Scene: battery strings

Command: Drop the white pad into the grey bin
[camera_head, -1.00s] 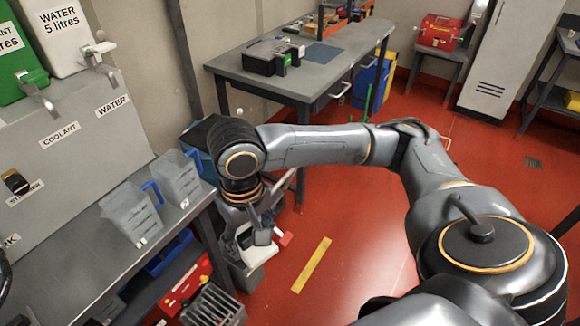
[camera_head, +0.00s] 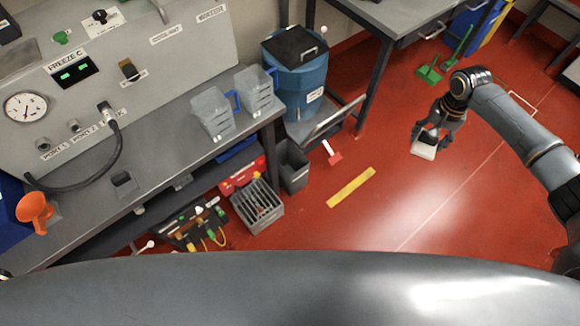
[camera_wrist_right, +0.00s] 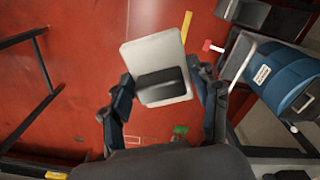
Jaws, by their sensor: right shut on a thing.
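The white pad (camera_head: 422,152) hangs below my right gripper (camera_head: 430,135), over the red floor at right in the head view. In the right wrist view the pad (camera_wrist_right: 150,48) is a pale rounded plate with a dark block at its middle, between the fingers of my right gripper (camera_wrist_right: 160,78). That gripper is shut on it. The grey bin (camera_head: 293,166) stands on the floor at the bench's end, well left of the pad in the head view. In the right wrist view a dark grey bin shape (camera_wrist_right: 243,14) shows at the top right. My left gripper is out of view.
A blue drum (camera_head: 296,75) with a black lid stands behind the bin. A slatted grey crate (camera_head: 257,205) is beside the bin. A red-ended tool (camera_head: 332,152) and a yellow floor strip (camera_head: 351,187) lie between bin and pad. The floor around the pad is clear.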

